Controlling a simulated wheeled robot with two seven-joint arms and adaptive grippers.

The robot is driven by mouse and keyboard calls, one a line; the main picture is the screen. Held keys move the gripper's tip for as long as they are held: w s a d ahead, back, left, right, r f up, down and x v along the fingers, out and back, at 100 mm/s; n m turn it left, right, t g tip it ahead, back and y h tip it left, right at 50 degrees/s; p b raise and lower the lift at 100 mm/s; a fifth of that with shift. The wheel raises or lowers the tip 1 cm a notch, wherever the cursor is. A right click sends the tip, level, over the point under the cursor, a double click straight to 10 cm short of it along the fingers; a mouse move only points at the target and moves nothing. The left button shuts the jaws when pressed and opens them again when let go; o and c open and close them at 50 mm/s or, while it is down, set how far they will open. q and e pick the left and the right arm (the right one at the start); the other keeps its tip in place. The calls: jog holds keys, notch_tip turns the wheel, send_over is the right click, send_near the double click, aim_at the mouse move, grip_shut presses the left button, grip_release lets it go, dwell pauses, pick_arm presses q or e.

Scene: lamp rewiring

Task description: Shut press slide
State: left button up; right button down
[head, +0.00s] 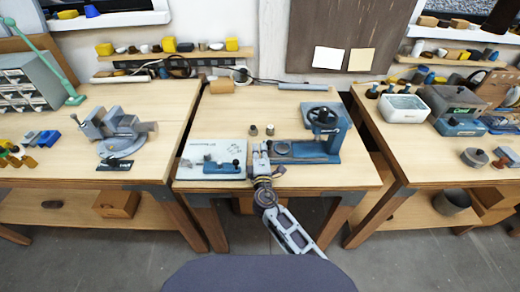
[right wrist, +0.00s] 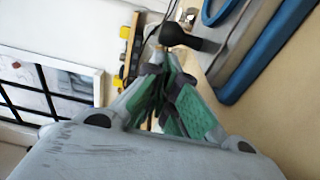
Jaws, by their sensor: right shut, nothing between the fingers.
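The blue press (head: 331,138) stands on the middle table, with a round wheel on top. A low slide with a grey round disc (head: 282,148) sticks out from its left side. My right gripper (head: 262,158) is at the slide's left end, fingers shut and empty. In the right wrist view, the green-padded fingertips (right wrist: 163,58) come together just short of a dark knob (right wrist: 185,38). The slide's blue edge (right wrist: 262,50) runs to the right of it. I cannot tell whether the fingertips touch the knob. My left gripper is not in view.
A pale board (head: 205,152) with a blue fixture (head: 226,168) lies left of my right gripper. Two small cylinders (head: 261,130) stand behind it. A grey vise (head: 118,130) is on the left table, a white box (head: 404,108) on the right one. The table middle behind is mostly clear.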

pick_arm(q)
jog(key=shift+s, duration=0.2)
pick_arm(e)
jog(key=shift+d, duration=0.5)
jog(key=d, duration=1.2)
jog(key=shift+d, duration=0.35)
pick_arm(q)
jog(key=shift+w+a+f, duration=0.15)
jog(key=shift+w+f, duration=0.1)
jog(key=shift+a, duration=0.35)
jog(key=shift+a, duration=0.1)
